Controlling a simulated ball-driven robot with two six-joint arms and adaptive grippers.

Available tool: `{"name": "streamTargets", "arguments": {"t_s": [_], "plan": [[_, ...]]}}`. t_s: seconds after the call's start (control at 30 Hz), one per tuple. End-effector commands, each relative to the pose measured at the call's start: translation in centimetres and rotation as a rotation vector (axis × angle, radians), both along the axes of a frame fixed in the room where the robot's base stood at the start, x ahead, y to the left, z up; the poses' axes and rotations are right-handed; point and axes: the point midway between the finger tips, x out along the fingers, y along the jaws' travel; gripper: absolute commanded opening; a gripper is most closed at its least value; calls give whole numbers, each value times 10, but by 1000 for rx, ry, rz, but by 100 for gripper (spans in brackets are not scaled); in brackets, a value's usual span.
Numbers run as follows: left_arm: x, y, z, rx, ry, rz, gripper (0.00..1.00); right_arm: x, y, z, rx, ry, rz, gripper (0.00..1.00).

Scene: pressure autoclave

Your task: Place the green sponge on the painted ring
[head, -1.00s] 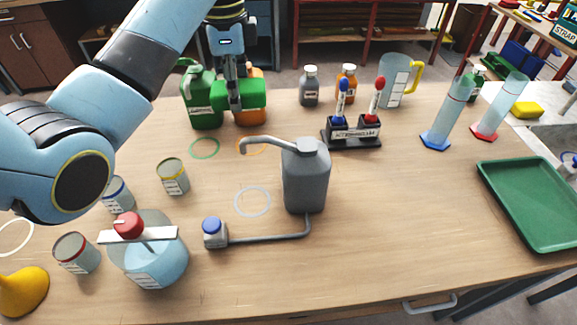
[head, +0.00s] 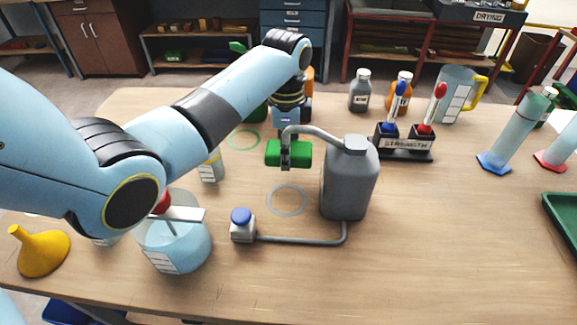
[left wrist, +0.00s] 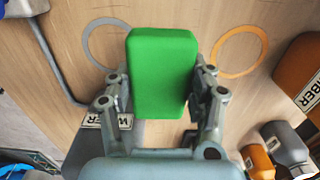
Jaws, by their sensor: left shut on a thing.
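My left gripper (head: 287,158) is shut on the green sponge (head: 302,154) and holds it above the table, beyond the pale grey ring (head: 286,214). In the left wrist view the sponge (left wrist: 162,65) sits between the two fingers of the gripper (left wrist: 162,85). The grey ring (left wrist: 88,45) lies to its left there and an orange ring (left wrist: 240,72) to its right, both bare. A green ring (head: 243,149) lies further back left in the head view. The orange ring is hidden in the head view. My right gripper is not in view.
A grey can (head: 347,185) with a long spout stands right of the grey ring, its spout close to the gripper. A pipe (head: 300,240) runs to a small blue-capped bottle (head: 242,228). A blue beaker (head: 180,250) stands front left.

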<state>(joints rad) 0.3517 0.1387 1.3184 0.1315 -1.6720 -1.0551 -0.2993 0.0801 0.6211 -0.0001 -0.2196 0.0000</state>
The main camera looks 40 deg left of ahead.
Motion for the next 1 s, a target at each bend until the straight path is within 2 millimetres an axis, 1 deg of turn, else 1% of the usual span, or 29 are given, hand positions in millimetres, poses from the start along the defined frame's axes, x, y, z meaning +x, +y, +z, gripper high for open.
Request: {"name": "streamTargets", "arguments": {"t_s": [0.03, 0.17, 0.3, 0.4, 0.8, 0.83, 0.97, 1.0], "plan": [[0, 0, -6, -1, 1, 0, 8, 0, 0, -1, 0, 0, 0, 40], [0, 0, -17, -1, 1, 0, 8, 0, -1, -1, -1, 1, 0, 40], [0, 0, -39, 0, 2, 0, 8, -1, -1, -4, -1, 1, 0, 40], [0, 0, -50, -1, 1, -1, 8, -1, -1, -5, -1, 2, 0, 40], [0, 0, -56, 0, 0, -1, 8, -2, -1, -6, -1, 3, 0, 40], [0, 0, -55, 0, 0, -1, 59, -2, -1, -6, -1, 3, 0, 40], [0, 0, -55, -1, -1, -1, 76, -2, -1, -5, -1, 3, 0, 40], [0, 0, -55, -1, -1, -1, 78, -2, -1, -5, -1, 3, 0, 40]]}}
